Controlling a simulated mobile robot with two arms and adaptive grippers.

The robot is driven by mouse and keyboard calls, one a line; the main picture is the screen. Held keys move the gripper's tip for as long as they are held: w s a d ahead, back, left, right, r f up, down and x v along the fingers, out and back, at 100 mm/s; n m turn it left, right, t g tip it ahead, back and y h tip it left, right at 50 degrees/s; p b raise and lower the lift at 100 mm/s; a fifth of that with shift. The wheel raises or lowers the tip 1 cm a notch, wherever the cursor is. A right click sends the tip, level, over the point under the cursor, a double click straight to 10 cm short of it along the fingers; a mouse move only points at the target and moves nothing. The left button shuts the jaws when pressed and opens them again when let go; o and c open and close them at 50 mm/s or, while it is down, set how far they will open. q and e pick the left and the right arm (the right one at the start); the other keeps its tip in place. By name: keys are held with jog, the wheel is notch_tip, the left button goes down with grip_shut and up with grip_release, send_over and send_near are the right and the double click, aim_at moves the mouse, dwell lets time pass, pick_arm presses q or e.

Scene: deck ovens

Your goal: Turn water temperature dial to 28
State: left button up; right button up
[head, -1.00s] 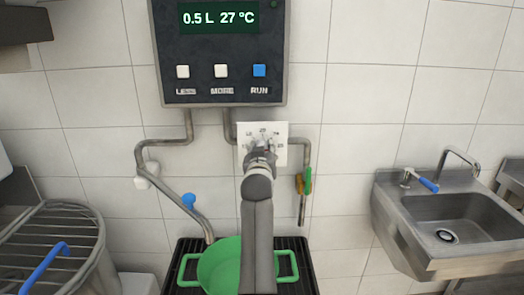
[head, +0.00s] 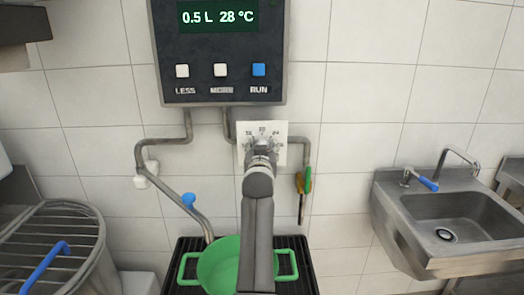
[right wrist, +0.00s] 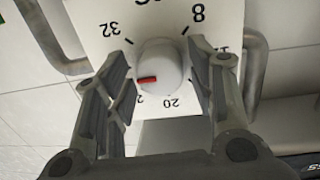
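The water temperature dial is a round white knob (right wrist: 163,68) with a red pointer mark, on a white scale plate (head: 278,131) below the control panel. In the right wrist view the red mark points left, between the 32 and the lower numbers; my finger covers the number there. The panel display (head: 218,17) reads 0.5 L 28 °C. In the head view the gripper (head: 262,145) hides most of the knob. My left gripper is not in view.
The dark panel (head: 220,85) has LESS, MORE and RUN buttons. A pipe with a green-handled valve (head: 308,180) is just right of the plate. A green pot (head: 219,265) stands on a black grate below. A sink (head: 450,215) is at the right.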

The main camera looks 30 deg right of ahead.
dwell(0.3)
notch_tip(320, 180, up, 10)
dwell(0.5)
jog(key=shift+f, duration=0.1)
